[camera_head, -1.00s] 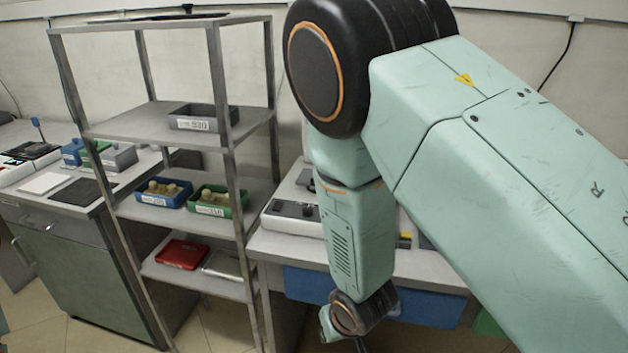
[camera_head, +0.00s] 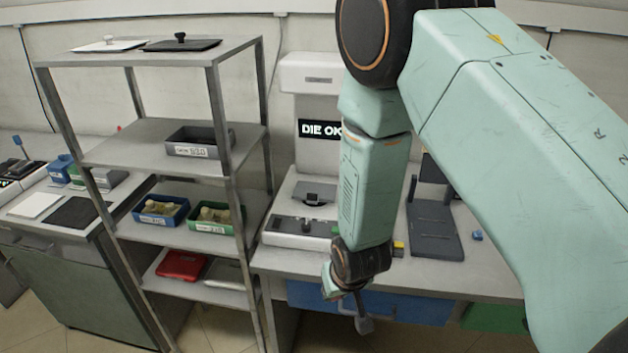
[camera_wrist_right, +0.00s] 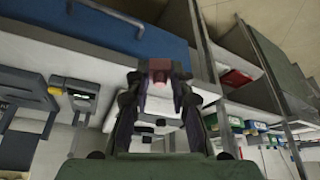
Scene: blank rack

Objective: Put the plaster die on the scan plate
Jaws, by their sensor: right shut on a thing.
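My right gripper (camera_head: 350,303) hangs low in front of the bench edge, pointing down. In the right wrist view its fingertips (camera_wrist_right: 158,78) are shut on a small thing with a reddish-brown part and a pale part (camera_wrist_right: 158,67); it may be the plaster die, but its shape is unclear. A white machine (camera_head: 310,75) on the bench has a screen (camera_head: 319,129) reading "DIE OK". A dark plate (camera_head: 314,193) sits on its base and may be the scan plate. The gripper is in front of and below this plate, apart from it. My left gripper is out of view.
A grey open rack (camera_head: 226,180) stands left of the machine. It holds a grey bin (camera_head: 190,150), blue (camera_head: 158,222) and green (camera_head: 214,227) trays with tan pieces, and a red case (camera_head: 181,264). A dark stand (camera_head: 434,228) is on the bench at right.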

